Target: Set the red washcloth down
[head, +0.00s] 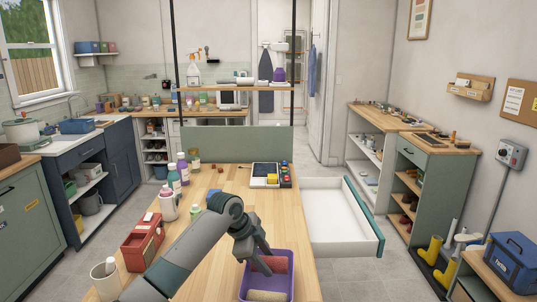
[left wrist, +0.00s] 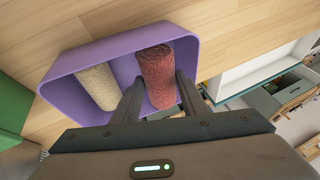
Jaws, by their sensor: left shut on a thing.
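The red washcloth (head: 270,263) is a rolled red cloth inside a purple bin (head: 289,284) at the near end of the wooden table. My left gripper (head: 256,250) reaches down into the bin and is shut on the red roll. In the left wrist view the red washcloth (left wrist: 157,75) lies between the two fingers (left wrist: 158,92), inside the purple bin (left wrist: 63,68). A cream rolled cloth (left wrist: 97,86) lies beside it, apart from it. Whether the red roll touches the bin floor I cannot tell. My right gripper is not in view.
A red box (head: 142,247) and a white cup (head: 104,276) stand left of my arm. Several bottles (head: 184,168) stand farther back. A tablet-like tray (head: 264,174) lies at the far end. An open white drawer (head: 340,212) is to the right. The table's middle (head: 265,205) is clear.

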